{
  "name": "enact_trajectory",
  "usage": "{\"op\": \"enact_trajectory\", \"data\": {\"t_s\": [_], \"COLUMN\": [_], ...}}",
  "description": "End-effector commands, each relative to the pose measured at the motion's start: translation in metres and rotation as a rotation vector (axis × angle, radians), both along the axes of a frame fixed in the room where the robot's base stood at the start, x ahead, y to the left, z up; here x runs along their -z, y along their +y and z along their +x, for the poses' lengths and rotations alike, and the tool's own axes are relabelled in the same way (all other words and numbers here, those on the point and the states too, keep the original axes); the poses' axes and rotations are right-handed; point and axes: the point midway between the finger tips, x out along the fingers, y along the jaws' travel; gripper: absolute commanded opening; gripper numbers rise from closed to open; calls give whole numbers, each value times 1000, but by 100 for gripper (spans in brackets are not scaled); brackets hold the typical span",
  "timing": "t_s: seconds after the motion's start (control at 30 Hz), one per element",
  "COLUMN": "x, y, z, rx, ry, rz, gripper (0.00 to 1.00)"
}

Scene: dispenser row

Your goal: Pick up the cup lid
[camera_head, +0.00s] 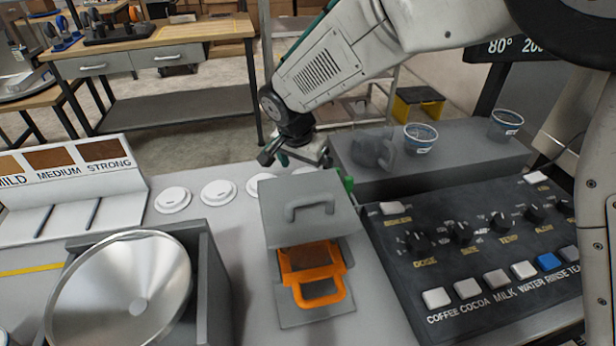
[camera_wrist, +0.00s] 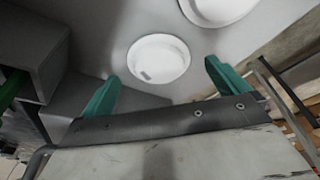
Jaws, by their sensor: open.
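Several white cup lids lie in a row on the grey counter. In the head view one lies at the left (camera_head: 173,199), one beside it (camera_head: 218,192), another (camera_head: 261,184) to the right. The last is partly hidden behind the grey box, below my gripper (camera_head: 283,158). In the wrist view one round white lid (camera_wrist: 159,57) shows between and beyond the green fingertips of my gripper (camera_wrist: 162,71). A second lid (camera_wrist: 218,7) is cut off at the top edge. My gripper is open and empty, its fingers apart from the lid.
A grey box with a lid handle (camera_head: 311,212) and an orange-handled part (camera_head: 318,280) stands in front of the lids. A black button panel (camera_head: 470,240) and raised grey shelf (camera_head: 450,160) with cups (camera_head: 421,138) are right. A metal bowl (camera_head: 120,290) is front left.

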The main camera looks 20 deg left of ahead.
Motion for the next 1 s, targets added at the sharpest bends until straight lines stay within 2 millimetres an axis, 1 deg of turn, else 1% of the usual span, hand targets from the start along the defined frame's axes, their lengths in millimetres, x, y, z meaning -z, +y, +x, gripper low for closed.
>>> {"op": "enact_trajectory", "data": {"t_s": [0.03,0.1,0.27,0.3,0.37,0.4,0.47,0.83,1.0], "x": [7,10,10,10,10,10,10,9,1], "y": [-1,-1,-1,-1,-1,-1,-1,-1,0], "z": [1,2,2,2,2,2,2,2,2], "rx": [0,-1,-1,-1,-1,-1,-1,-1,0], "ry": [1,0,0,0,0,0,0,0,0], "rz": [-2,0,1,1,0,0,0,0,1], "gripper": [100,100,100,97,80,69,53,52,52]}}
